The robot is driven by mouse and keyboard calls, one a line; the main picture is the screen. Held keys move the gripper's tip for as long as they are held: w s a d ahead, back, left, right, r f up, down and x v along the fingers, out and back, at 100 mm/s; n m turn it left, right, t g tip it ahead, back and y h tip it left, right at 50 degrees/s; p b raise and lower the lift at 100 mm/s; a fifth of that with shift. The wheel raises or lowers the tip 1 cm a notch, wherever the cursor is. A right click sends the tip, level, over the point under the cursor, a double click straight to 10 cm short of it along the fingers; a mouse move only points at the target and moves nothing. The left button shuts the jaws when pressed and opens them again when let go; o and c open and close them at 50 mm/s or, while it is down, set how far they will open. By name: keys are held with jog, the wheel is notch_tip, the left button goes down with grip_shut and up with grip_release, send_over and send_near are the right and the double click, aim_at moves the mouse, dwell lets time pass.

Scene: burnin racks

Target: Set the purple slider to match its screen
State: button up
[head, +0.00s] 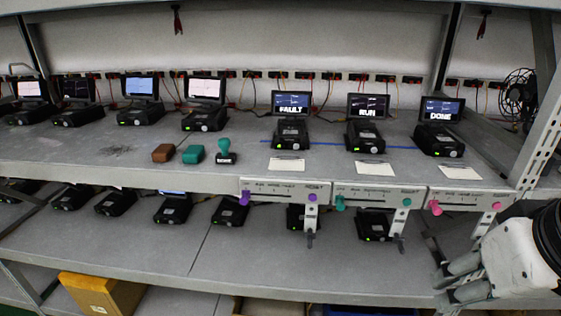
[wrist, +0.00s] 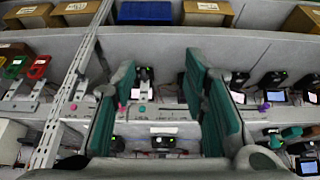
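The purple slider knob (head: 246,195) sits at the left end of its slot on a pale panel (head: 275,186) at the shelf's front edge. A purple round button (head: 312,197) is at that panel's right end. The panel's small lettering is too small to read surely. The screen (head: 291,103) above it reads FAULT. In the wrist view my gripper (wrist: 160,78) is open, its two green-padded fingers wide apart with nothing held. A purple part (wrist: 265,106) shows right of the fingers; I cannot tell if it is knob or button.
Two similar panels stand to the right, with a teal knob (head: 339,204) and a pink knob (head: 436,208). Their screens read RUN (head: 367,105) and DONE (head: 441,109). Stamps (head: 193,154) and white cards (head: 287,163) lie on the shelf. A metal rack post (wrist: 72,95) stands left of my gripper.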

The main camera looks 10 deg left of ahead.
jog(key=shift+c, duration=0.4)
jog(key=w+d+f+n+g+h+p, duration=0.1)
jog(key=w+d+f+n+g+h, duration=0.1)
jog(key=w+f+n+g+h, duration=0.4)
jog(key=w+a+n+t+h+p, duration=0.1)
jog(key=w+a+n+t+h, duration=0.3)
jog(key=w+a+n+t, duration=0.5)
jog(key=n+t+y+p, duration=0.3)
jog(key=n+t+y, duration=0.7)
jog(key=n, duration=1.1)
send_near(243, 201)
jog(key=w, duration=0.9)
jog(key=shift+w+f, duration=0.1)
jog(key=shift+f, duration=0.05)
grip_shut()
